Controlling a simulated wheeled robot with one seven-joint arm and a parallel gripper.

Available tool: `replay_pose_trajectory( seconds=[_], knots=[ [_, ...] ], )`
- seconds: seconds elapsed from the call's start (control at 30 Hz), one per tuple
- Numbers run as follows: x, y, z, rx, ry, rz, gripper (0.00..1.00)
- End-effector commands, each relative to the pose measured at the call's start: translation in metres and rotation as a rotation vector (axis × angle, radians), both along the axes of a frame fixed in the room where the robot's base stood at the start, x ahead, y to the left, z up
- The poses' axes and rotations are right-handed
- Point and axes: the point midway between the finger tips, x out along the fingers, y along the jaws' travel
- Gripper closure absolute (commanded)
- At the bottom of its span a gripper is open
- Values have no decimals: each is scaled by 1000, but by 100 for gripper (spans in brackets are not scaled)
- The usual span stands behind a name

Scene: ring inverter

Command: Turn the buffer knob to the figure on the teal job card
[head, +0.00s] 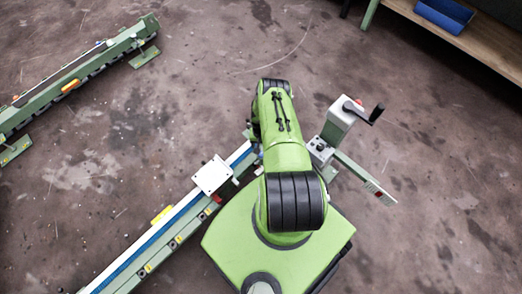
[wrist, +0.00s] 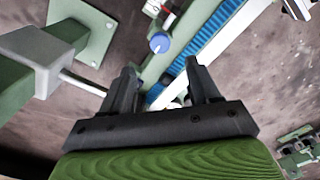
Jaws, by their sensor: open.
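A round blue knob (wrist: 160,42) with a pale rim shows in the wrist view, on the side of the rail machine beside its blue strip (wrist: 205,38). I cannot tell for sure that it is the buffer knob, and no figures on it are readable. My gripper (wrist: 165,72) is open and empty, its two dark fingers spread just below the knob in the picture; I cannot tell the distance. In the head view my green arm hides the gripper and the knob. I cannot make out a teal job card in either view.
The rail machine (head: 150,246) runs toward the lower left, with a white plate (head: 212,176) on it. A post with a black crank (head: 375,113) stands right of my arm. A second rail (head: 75,75) lies upper left. A bench (head: 480,40) is upper right. Floor between is clear.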

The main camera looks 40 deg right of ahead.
Motion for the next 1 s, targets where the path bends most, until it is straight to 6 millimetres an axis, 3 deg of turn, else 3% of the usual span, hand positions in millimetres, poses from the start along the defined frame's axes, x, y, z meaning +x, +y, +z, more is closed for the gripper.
replay_pose_trajectory(
  seconds=[0.03, 0.1, 0.3, 0.43, 0.7, 1.0],
  knots=[
    [0, 0, -20, 0, 0, 0, 39],
    [0, 1, -38, 1, 1, -1, 39],
    [0, 0, -79, -1, 0, 1, 39],
    [0, 0, -90, 0, 0, 0, 39],
    [0, 0, -90, 0, 0, 1, 39],
    [0, 0, -90, 0, 0, 1, 83]
  ],
)
